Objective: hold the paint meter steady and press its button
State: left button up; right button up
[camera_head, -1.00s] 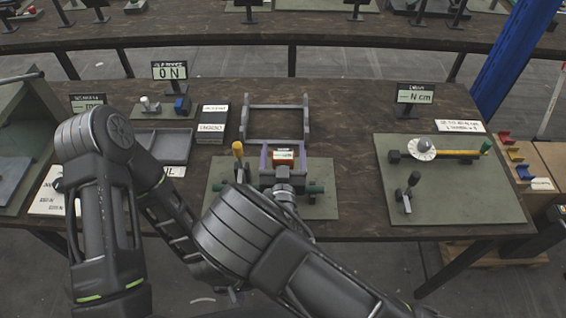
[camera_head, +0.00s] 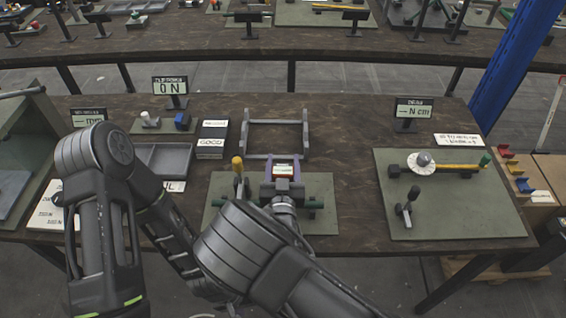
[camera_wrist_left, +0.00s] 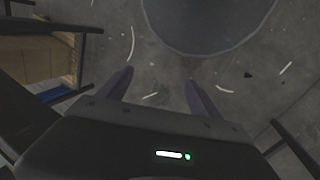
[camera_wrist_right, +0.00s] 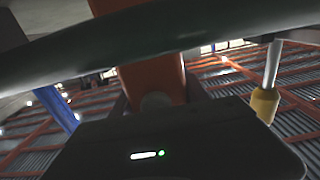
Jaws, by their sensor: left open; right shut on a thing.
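The paint meter appears to be the small red block with a pale face (camera_head: 283,171) in the head view, above the middle green board. My right gripper (camera_head: 283,174) is shut on it, with a finger on either side. In the right wrist view the red-orange body (camera_wrist_right: 155,85) stands between the fingers behind a blurred dark green bar. I cannot make out its button. My left gripper (camera_wrist_left: 158,80) is open and empty in the left wrist view, over bare floor. In the head view its fingers are cut off or hidden below the table's front edge.
A yellow-knobbed lever (camera_head: 237,163) stands left of the meter on the green board (camera_head: 325,190). A grey frame (camera_head: 275,122) lies behind. A grey tray (camera_head: 165,157) and black-and-white box (camera_head: 212,139) are left. Another fixture board (camera_head: 460,210) is right, with bare table between.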

pick_arm(q)
jog(key=shift+c, duration=0.3)
pick_arm(e)
jog(key=c, duration=0.5)
pick_arm(q)
grip_shut()
dwell(1.0)
